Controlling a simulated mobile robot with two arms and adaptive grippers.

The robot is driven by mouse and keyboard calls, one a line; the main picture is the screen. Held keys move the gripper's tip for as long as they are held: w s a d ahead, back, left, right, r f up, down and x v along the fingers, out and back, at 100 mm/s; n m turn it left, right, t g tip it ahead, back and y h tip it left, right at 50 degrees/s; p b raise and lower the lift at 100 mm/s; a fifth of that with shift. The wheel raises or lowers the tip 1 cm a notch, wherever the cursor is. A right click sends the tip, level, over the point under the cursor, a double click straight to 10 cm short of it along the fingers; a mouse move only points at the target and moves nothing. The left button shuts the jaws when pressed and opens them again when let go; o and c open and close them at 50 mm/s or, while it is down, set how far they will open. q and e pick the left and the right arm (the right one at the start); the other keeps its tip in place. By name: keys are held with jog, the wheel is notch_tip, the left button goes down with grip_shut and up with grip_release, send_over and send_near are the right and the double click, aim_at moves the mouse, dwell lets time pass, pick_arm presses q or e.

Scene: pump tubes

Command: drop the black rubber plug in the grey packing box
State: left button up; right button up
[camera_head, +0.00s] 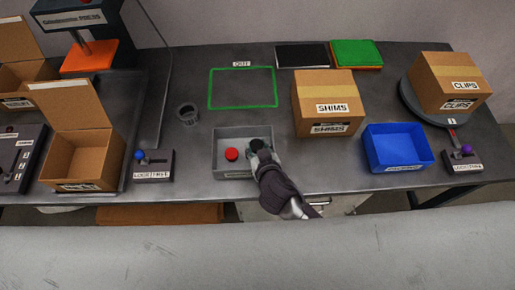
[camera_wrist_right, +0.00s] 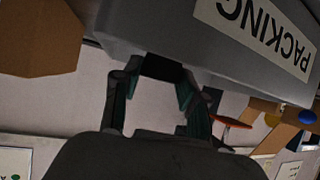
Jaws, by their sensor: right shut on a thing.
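The grey packing box (camera_head: 222,143) sits near the front edge of the bench, and its wall with the PACKING label also shows upside down in the wrist view (camera_wrist_right: 185,30). A red round piece (camera_head: 231,154) lies inside it on the left. My right gripper (camera_head: 261,151) reaches over the box's front wall into its right part. It is shut on the black rubber plug (camera_head: 257,144), seen dark between the fingertips in the wrist view (camera_wrist_right: 162,68). How high the plug is above the box floor, I cannot tell. My left gripper is not in view.
A blue bin (camera_head: 398,132) and the SHIMS carton (camera_head: 327,84) stand to the right. A dark ring-shaped cup (camera_head: 188,114) and a small blue-knobbed lever box (camera_head: 153,166) are at the left. The green-outlined area (camera_head: 243,90) behind the box is empty.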

notch_tip(320, 180, down, 2)
jog(key=shift+w+f, duration=0.1)
jog(key=shift+f+b, duration=0.6)
jog(key=shift+b, duration=0.05)
jog(key=o, duration=0.8)
jog(key=shift+c, duration=0.2)
